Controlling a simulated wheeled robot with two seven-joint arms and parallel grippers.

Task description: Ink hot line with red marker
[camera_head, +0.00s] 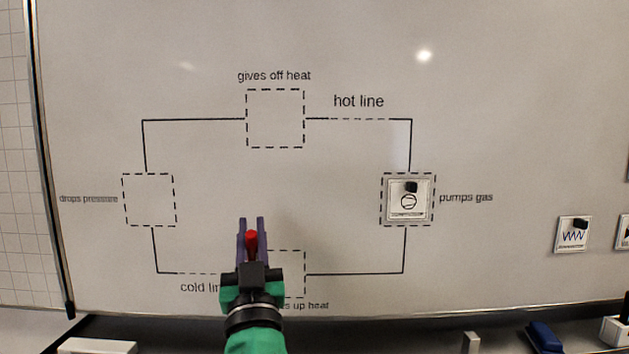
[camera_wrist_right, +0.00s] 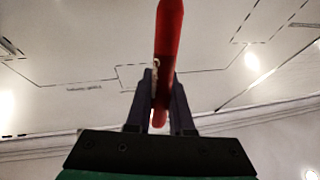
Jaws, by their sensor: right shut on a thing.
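The red marker (camera_wrist_right: 168,40) is held upright in the right wrist view between the purple fingers of my right gripper (camera_wrist_right: 160,100). In the head view my right gripper (camera_head: 251,228) is in front of the lower middle of the whiteboard, with the marker's red end (camera_head: 251,240) between its fingers. The hot line (camera_head: 360,119) is a dashed stretch at the top right of the drawn loop, under its label (camera_head: 358,101). My gripper is well below and left of it. My left gripper is not in view.
The whiteboard (camera_head: 330,190) carries a loop with dashed boxes. A compressor card (camera_head: 408,201) sits in the right box. Another card (camera_head: 573,234) hangs at the right. A blue eraser (camera_head: 544,338) and a white holder (camera_head: 614,332) are on the ledge below.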

